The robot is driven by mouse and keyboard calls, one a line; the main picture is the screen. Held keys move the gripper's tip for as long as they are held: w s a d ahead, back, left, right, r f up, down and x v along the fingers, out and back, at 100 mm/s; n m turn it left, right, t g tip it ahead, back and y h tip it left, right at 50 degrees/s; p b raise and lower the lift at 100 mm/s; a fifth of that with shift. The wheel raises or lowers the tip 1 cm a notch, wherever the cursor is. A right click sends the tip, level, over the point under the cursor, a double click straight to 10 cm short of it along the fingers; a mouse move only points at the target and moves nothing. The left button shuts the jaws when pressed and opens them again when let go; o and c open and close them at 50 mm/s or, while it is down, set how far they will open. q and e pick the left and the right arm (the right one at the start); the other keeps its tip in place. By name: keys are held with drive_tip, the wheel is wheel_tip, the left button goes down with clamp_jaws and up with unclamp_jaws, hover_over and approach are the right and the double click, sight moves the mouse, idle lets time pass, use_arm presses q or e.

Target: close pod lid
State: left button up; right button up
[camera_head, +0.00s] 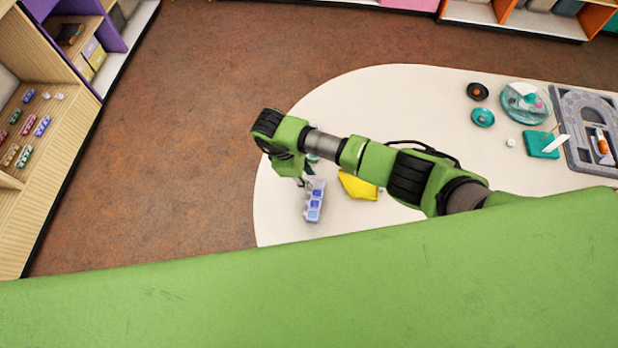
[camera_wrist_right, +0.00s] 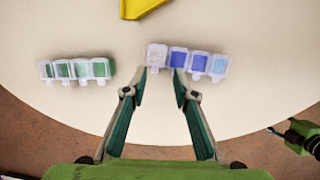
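A bead pod with a clear-white cell and blue cells (camera_wrist_right: 188,61) lies on the table in the right wrist view. In the head view it shows below my right gripper (camera_head: 305,181) as a row of blue cells (camera_head: 314,203). Its leftmost, whitish cell (camera_wrist_right: 157,55) looks different from the others; I cannot tell surely whether its lid is raised. My right gripper (camera_wrist_right: 160,80) is open and empty, its fingertips just in front of the whitish and first blue cells. A green part at the right edge (camera_wrist_right: 303,137) looks like my left gripper; its finger state is unclear.
A second pod with green cells (camera_wrist_right: 76,70) lies to the left. A yellow object (camera_head: 358,186) stands close by. The pale table (camera_head: 345,95) has a rounded edge near the pods. A teal bowl, small dishes and a grey tray (camera_head: 567,128) are farther right.

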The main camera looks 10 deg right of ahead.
drive_tip(key=shift+s+d, duration=0.1)
drive_tip(key=shift+r, duration=0.1)
drive_tip(key=v, duration=1.2)
drive_tip(key=shift+d, duration=0.1)
